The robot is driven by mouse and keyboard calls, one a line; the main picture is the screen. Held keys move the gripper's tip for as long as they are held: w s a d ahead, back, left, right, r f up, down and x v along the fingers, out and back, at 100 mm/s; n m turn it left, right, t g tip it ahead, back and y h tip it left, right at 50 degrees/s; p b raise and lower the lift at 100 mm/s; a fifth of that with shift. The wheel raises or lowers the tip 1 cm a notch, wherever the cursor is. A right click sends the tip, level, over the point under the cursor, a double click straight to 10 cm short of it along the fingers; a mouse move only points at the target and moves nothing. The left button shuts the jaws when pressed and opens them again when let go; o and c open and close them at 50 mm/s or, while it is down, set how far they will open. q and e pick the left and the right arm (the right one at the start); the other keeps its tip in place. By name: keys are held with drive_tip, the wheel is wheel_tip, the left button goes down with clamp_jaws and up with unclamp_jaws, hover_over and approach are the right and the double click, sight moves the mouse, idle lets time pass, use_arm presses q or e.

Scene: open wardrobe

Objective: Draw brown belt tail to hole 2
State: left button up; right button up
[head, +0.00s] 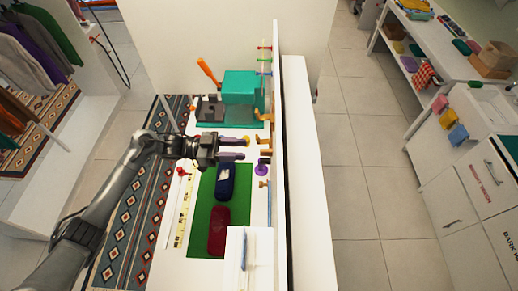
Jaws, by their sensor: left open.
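My left arm comes in from the lower left, and its gripper (238,148) is open over the white worktop, pointing right toward the upright white panel. Its two fingers look purplish with small yellow spots near the tips, and nothing shows clearly between them. Orange-yellow hooks or pegs (264,140) stand just right of the fingertips, by the panel; I cannot tell whether they touch. I cannot make out a brown belt, its tail or its holes at this size. My right gripper is not in view.
A teal block (240,87) and an orange-handled tool (207,71) stand at the back. A green mat (203,212) holds a navy case (225,181) and a red case (218,230). A yellow ruler (184,213) lies left. The white panel (298,170) bounds the right side.

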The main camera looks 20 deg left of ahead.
sight(266, 153)
use_arm(q)
drive_tip(key=x, duration=0.6)
drive_tip(key=shift+d, duration=0.4)
drive_tip(key=shift+w, duration=0.1)
clamp_jaws()
